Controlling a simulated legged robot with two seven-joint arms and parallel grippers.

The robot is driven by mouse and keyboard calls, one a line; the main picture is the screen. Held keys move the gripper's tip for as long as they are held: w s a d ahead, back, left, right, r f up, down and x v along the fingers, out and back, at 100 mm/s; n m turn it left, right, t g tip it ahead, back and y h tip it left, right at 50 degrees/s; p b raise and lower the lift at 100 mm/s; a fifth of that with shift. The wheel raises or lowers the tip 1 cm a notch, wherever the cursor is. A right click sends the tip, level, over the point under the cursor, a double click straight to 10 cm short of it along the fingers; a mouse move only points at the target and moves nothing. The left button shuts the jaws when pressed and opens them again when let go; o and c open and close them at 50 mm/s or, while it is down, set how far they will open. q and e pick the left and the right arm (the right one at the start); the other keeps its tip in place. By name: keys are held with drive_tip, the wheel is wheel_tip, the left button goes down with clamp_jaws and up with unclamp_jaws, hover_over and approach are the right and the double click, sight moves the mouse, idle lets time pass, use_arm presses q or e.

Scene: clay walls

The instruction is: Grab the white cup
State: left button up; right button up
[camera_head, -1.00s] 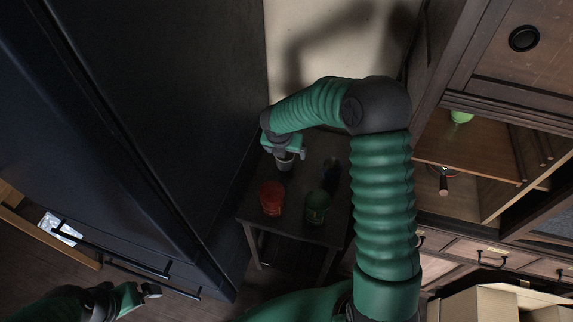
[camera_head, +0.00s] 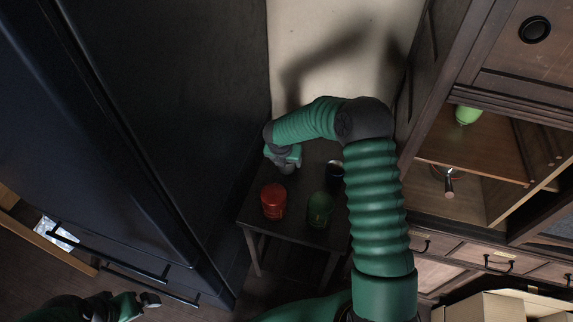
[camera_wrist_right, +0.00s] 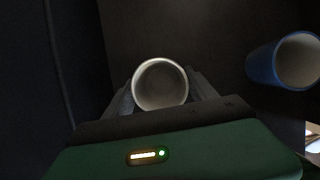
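The white cup (camera_wrist_right: 160,84) stands upright between the two fingers of my right gripper (camera_wrist_right: 161,92) in the right wrist view, its round mouth facing the camera. One finger is close along each side; I cannot tell whether they press on it. In the head view the right gripper (camera_head: 289,160) is low over the dark table (camera_head: 290,234), and only a small part of the cup (camera_head: 287,169) shows below it. My left gripper (camera_head: 150,300) is at the lower left of the head view, away from the table; its opening is unclear.
A red cup (camera_head: 273,201) and a green cup (camera_head: 320,209) stand on the front of the table. A blue cup (camera_head: 334,173) is right of the white one, also in the wrist view (camera_wrist_right: 285,62). A dark cabinet (camera_head: 150,130) borders the left, wooden shelves (camera_head: 470,150) the right.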

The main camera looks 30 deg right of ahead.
drive_tip(key=c, duration=0.9)
drive_tip(key=shift+d, duration=0.15)
drive_tip(key=shift+c, duration=0.3)
